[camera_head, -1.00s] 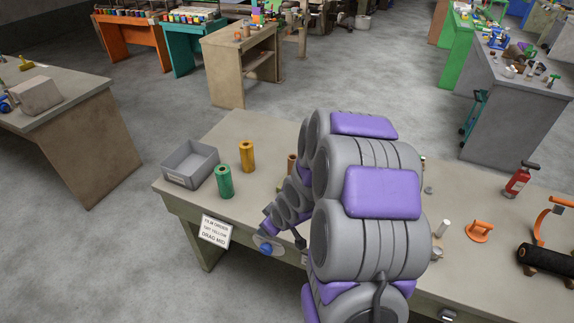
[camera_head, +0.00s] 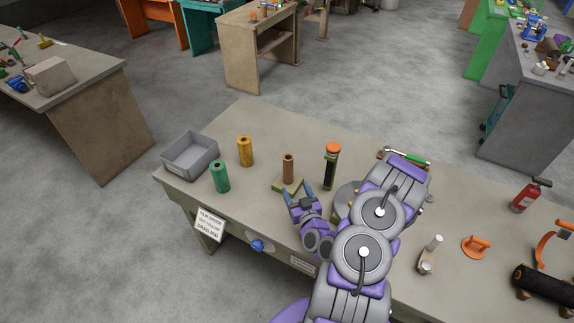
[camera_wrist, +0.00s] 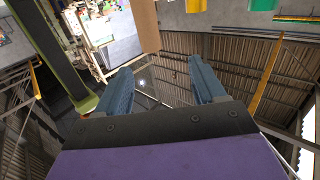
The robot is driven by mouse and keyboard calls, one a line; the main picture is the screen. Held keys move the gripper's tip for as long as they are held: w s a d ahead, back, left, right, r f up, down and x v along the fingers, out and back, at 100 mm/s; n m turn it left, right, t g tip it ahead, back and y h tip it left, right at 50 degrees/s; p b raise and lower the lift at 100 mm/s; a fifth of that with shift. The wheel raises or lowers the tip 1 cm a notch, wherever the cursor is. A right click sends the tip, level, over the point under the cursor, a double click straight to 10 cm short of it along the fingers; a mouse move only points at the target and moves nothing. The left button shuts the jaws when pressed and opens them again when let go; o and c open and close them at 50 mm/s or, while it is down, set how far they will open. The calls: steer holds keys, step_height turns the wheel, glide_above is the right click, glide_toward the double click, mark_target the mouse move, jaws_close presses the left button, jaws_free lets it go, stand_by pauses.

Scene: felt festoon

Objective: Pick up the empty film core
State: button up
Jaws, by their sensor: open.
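The brown tube that looks like the empty film core (camera_head: 288,168) stands upright on a small olive base on the workbench. In the wrist view the brown core (camera_wrist: 144,25) hangs from the top edge, in an apparently upside-down picture, beyond and between the fingertips. My gripper (camera_head: 299,193) is open and empty, just in front of the core and slightly to its right. In the wrist view my gripper's two blue fingers (camera_wrist: 158,68) are spread apart, with nothing between them.
A green roll (camera_head: 220,177), a yellow roll (camera_head: 245,151) and a grey bin (camera_head: 190,158) are left of the core. A dark cylinder with an orange top (camera_head: 331,165) stands close on its right. The bench's back left is clear.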

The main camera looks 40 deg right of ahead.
steer(key=d, duration=0.2)
steer(key=b, duration=1)
glide_toward(287, 158)
steer(key=shift+m+h, duration=0.3)
steer(key=shift+h, duration=0.1)
steer(key=w+b, duration=0.2)
steer(key=w, duration=0.2)
steer(key=shift+w+d+r, duration=0.1)
steer(key=shift+w, duration=0.2)
steer(key=shift+w+d+b, duration=0.3)
steer(key=shift+w+d, duration=0.2)
steer(key=shift+d, duration=0.35)
steer(key=shift+a+f+b+x, duration=0.15)
steer(key=shift+b+x, duration=0.25)
steer(key=shift+x, duration=0.7)
steer(key=shift+a+f+b+x, duration=0.1)
steer(key=shift+b+x, duration=0.3)
steer(key=shift+x, duration=0.65)
steer(key=shift+w+d, duration=0.2)
steer(key=shift+d, duration=0.35)
steer(key=shift+c, duration=0.3)
steer(key=shift+a, duration=0.25)
steer(key=c, duration=0.6)
jaws_close()
